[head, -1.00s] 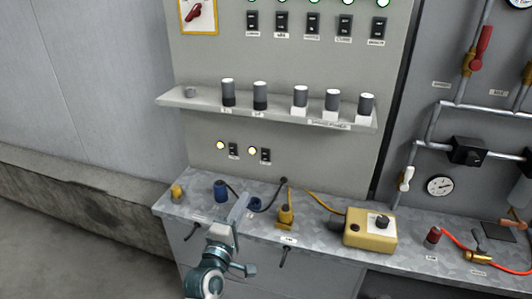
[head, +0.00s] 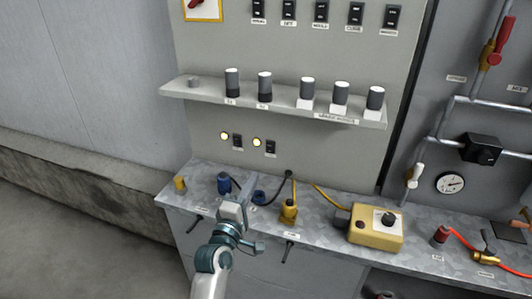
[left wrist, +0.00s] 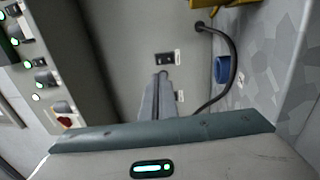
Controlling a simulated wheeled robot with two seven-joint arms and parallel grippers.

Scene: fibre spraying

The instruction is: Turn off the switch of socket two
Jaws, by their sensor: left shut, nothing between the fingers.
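Two small black switches sit on the grey panel below the shelf, a left one (head: 237,142) and a right one (head: 270,148). Each has a lit yellowish lamp on its left, the left lamp (head: 224,136) and the right lamp (head: 257,142). Their labels are too small to read. My left gripper (head: 256,191) is shut and empty, in front of the panel below the switches in the head view. In the left wrist view its fingers (left wrist: 160,80) point toward the panel, with one black switch (left wrist: 164,59) showing beside the tips. Contact cannot be told. My right gripper is not in view.
The shelf (head: 190,95) with several dark cylinders juts out above the switches. The metal bench below holds a blue plug (head: 224,183), a yellow connector (head: 289,211), cables and a yellow box (head: 376,235). Pipes and a gauge (head: 450,184) stand right.

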